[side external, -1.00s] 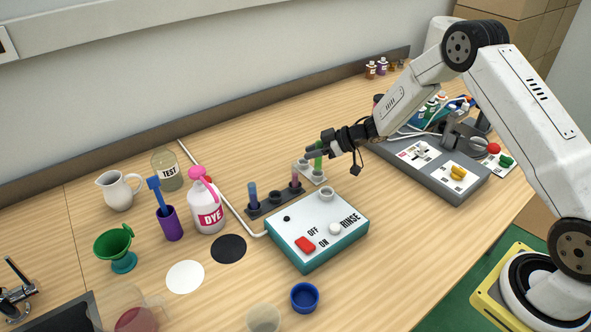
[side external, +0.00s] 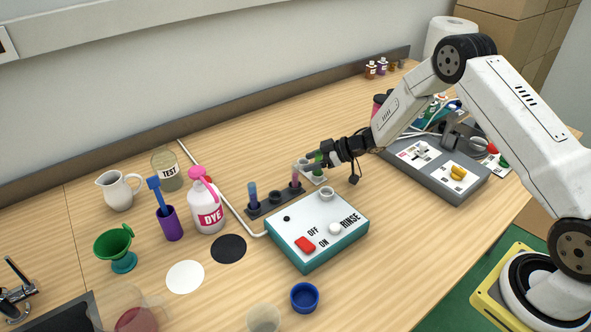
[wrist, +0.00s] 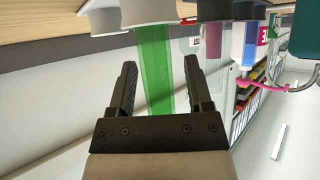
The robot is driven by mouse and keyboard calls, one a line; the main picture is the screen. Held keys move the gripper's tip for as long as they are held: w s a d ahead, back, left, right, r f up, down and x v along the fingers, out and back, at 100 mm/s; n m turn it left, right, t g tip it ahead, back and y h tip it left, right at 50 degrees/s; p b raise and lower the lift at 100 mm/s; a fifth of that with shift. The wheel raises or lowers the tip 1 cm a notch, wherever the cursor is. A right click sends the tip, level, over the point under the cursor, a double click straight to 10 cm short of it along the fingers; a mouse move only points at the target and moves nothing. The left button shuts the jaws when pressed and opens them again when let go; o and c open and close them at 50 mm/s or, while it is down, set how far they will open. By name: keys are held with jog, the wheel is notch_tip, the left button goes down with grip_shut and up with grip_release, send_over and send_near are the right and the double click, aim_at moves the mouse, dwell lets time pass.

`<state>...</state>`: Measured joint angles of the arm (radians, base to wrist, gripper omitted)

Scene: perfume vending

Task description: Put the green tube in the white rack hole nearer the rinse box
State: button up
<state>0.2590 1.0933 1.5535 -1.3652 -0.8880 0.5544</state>
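The green tube (side external: 319,158) stands upright in the white rack (side external: 305,164), in the hole nearer the rinse box (side external: 317,228). Its lower end is hidden inside the hole's collar. In the wrist view the green tube (wrist: 156,68) runs from the white collar (wrist: 150,12) down between my fingers. My gripper (side external: 314,162) is around the tube; in the wrist view my gripper (wrist: 159,75) shows a gap between the tube and each finger, so it is open. The rack's other hole, farther from the rinse box, looks empty.
A dark rack (side external: 275,200) with a blue and a pink tube stands left of the white rack. A white dye bottle (side external: 206,212) and a purple cup (side external: 170,223) are farther left. A grey panel with switches (side external: 435,165) lies right, under my arm.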

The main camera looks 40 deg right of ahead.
jog(key=shift+r, duration=0.15)
jog(key=shift+s+d+r, duration=0.1)
jog(key=v, duration=1.1)
jog(key=shift+s+d, duration=0.2)
jog(key=shift+s, duration=0.05)
jog(key=shift+r, duration=0.1)
jog(key=s+a+r+m+h, duration=0.2)
jog(key=s+r+m+h, duration=0.1)
jog(key=r+m+h, duration=0.4)
jog(key=s+a+m+g, duration=0.1)
jog(key=s+a+g, duration=0.2)
jog(key=s, duration=0.6)
jog(key=s+a+m+g+h, duration=0.1)
jog(key=s+a+g, duration=0.2)
jog(key=s, duration=0.7)
jog(key=shift+a+f+h, duration=0.25)
jog(key=shift+a+h, duration=0.05)
jog(key=shift+a, duration=0.1)
